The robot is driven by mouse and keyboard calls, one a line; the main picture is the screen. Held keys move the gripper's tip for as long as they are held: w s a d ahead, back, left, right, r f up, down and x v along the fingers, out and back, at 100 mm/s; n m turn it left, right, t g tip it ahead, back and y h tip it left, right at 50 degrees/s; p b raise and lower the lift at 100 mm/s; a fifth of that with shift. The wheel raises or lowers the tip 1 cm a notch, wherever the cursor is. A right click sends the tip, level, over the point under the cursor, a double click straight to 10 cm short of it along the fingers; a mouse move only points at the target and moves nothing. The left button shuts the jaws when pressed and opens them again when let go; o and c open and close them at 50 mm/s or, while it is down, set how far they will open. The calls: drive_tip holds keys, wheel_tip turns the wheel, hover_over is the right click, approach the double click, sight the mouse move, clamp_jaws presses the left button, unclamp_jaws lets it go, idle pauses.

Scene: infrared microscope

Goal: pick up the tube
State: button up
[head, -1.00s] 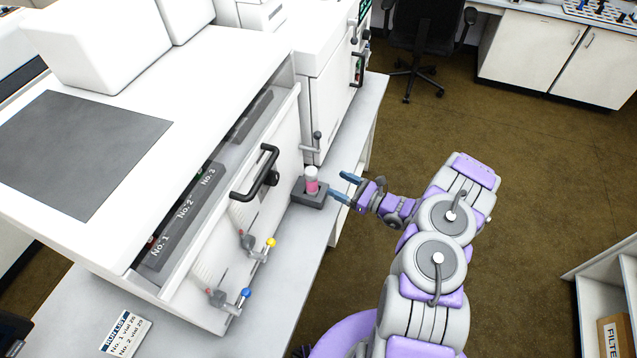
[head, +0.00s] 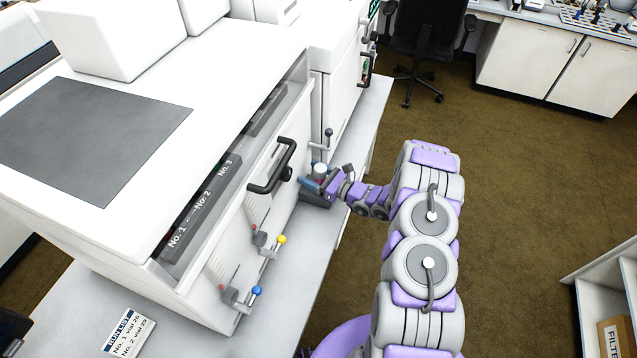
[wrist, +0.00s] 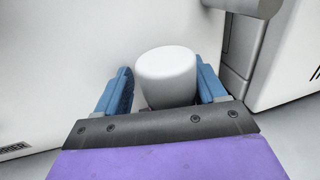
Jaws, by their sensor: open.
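The tube shows its white cap (head: 320,169) in the head view, standing upright in a small dark holder (head: 314,201) on the bench beside the white machine. My gripper (head: 318,181) is at the tube, with its blue fingers low around it. In the wrist view the white cap (wrist: 167,76) sits between the two blue fingertips of my gripper (wrist: 163,90). The jaws are open, with a gap showing at the left finger; the right finger looks closer to the cap. The tube's pink body is hidden behind my gripper.
The machine's black door handle (head: 274,167) juts out just left of my gripper. Valves with yellow (head: 282,239) and blue (head: 257,290) knobs stick out lower down. A grey lever (head: 327,140) stands behind the tube. The bench (head: 318,245) is clear in front of the holder.

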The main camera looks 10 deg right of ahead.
drive_tip(key=shift+w+d, duration=0.2)
drive_tip(key=shift+d, duration=0.35)
drive_tip(key=shift+c, duration=1.3)
drive_tip(key=shift+s+d, duration=0.1)
drive_tip(key=shift+d, duration=0.3)
drive_tip(key=c, duration=0.3)
drive_tip(key=shift+a, duration=0.55)
drive_tip(key=c, duration=0.4)
drive_tip(key=shift+a, duration=0.1)
drive_tip(key=shift+c, duration=1.2)
drive_tip(key=shift+d+r, duration=0.1)
drive_tip(key=shift+d, duration=0.2)
